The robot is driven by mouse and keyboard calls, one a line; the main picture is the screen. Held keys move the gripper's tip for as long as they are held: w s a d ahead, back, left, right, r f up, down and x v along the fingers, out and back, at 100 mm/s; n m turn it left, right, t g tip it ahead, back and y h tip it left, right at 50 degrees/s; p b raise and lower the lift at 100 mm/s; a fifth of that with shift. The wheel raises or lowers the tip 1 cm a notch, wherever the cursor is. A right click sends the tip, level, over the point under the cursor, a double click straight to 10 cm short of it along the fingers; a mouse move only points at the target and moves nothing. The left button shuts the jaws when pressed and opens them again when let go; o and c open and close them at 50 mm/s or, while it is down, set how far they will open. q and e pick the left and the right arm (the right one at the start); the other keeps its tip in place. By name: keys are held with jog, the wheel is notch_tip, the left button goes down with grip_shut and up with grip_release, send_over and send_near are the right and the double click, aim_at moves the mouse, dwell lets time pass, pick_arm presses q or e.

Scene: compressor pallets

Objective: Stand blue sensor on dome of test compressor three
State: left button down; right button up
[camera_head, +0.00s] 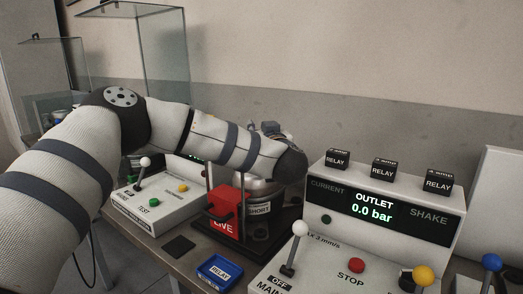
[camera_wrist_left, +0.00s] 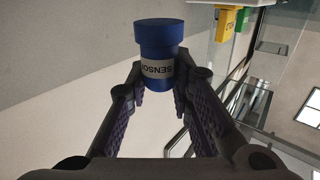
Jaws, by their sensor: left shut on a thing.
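The blue sensor (camera_wrist_left: 160,35), a short cylinder with a wider cap and a pale label reading SENSOR, is between the fingers of my left gripper (camera_wrist_left: 158,82) in the left wrist view. The gripper is shut on it. In the head view my left arm reaches in from the left, and its dark wrist end hides most of the gripper and the sensor. Below the wrist, a metal compressor (camera_head: 262,187) with a SHORT label stands on a dark base. Its dome top is mostly hidden by my arm; I cannot read its number. My right gripper is not in view.
A red LIVE block (camera_head: 225,212) stands before the compressor. A TEST control box (camera_head: 160,212) with a lever is left, and a blue RELAY tray (camera_head: 219,270) is in front. A white console (camera_head: 390,225) reading OUTLET 0.0 bar stands right. Glass cases (camera_head: 150,45) stand behind left.

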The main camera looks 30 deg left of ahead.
pick_arm(q)
notch_tip(320, 180, down, 4)
jog(key=shift+f, duration=0.1)
jog(key=shift+f, duration=0.15)
jog(key=c, duration=1.4)
grip_release()
jog(key=shift+s+d, duration=0.15)
jog(key=shift+d, duration=0.2)
jog(key=v, duration=0.6)
jog(key=shift+s+d, duration=0.25)
jog(key=shift+s, duration=0.1)
